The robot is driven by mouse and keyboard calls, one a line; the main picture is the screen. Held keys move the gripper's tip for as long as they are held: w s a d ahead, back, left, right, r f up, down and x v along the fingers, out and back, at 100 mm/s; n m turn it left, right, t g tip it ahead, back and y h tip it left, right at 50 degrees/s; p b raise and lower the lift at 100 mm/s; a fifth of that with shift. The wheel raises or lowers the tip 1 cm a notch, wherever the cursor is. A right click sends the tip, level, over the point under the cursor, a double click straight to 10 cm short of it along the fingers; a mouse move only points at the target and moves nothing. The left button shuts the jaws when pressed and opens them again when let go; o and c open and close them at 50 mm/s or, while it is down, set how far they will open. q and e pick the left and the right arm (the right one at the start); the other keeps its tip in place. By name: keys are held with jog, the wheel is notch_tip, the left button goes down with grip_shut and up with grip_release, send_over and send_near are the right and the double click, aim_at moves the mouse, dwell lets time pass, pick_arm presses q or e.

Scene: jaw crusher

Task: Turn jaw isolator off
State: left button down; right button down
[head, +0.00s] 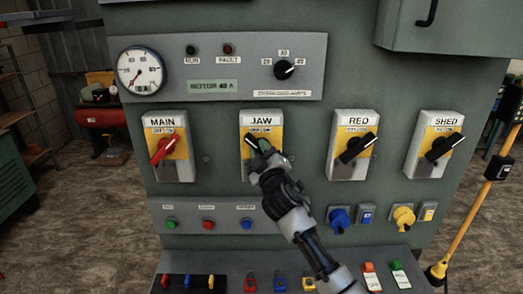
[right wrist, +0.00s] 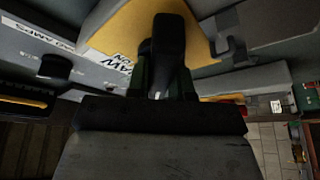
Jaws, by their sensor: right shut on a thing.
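The jaw isolator (head: 277,121) is a grey box with a yellow plate, labelled JAW, on the green panel. Its black handle (head: 249,140) shows only at its upper-left end in the head view; my gripper hides the rest. My right gripper (head: 264,150) is at the handle, shut on it. In the right wrist view the black handle (right wrist: 167,40) stands up between the two dark fingers in front of the yellow plate (right wrist: 115,35). The plate's small lettering is partly covered, so I cannot read the handle's setting. My left gripper is not in view.
The MAIN isolator (head: 175,170) with a red handle is to the left. The RED isolator (head: 354,170) and SHED isolator (head: 436,165) are to the right. Above is a gauge and dial strip (head: 225,68). Below are a button strip (head: 235,228) and a sloping shelf with padlocks (head: 281,284).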

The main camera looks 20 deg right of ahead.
jog(key=shift+r, duration=0.25)
jog(key=c, duration=1.2)
grip_release()
jog(key=shift+c, duration=0.2)
jog(key=shift+o, duration=1.2)
jog(key=shift+w+f, duration=0.1)
jog(key=shift+f, duration=0.1)
jog(key=b+v, duration=0.3)
jog(key=v, duration=0.8)
jog(key=shift+w, duration=0.1)
